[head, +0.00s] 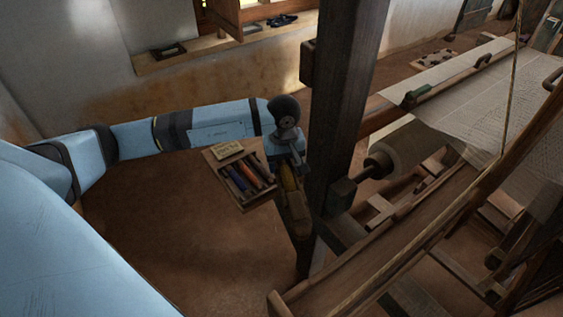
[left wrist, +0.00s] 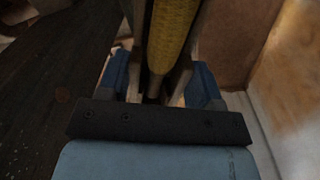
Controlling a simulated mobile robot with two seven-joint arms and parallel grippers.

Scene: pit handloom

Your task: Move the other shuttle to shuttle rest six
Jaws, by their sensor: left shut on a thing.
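A wooden shuttle with a yellow yarn bobbin (head: 291,182) hangs from my left gripper (head: 284,158), beside the dark loom post. In the left wrist view the yellow bobbin (left wrist: 172,38) runs lengthwise between the two blue fingers of the left gripper (left wrist: 162,82), which is shut on the shuttle. The shuttle's far end is cut off in that view. No marking that names shuttle rest six can be read. My right gripper is not in view.
A tray (head: 241,205) with several dark coloured rods and a paper label (head: 228,150) lies behind the gripper. The thick loom post (head: 343,110) stands close to its right. Loom beams (head: 400,240) and cloth (head: 480,100) fill the right side. The left floor (head: 190,240) is clear.

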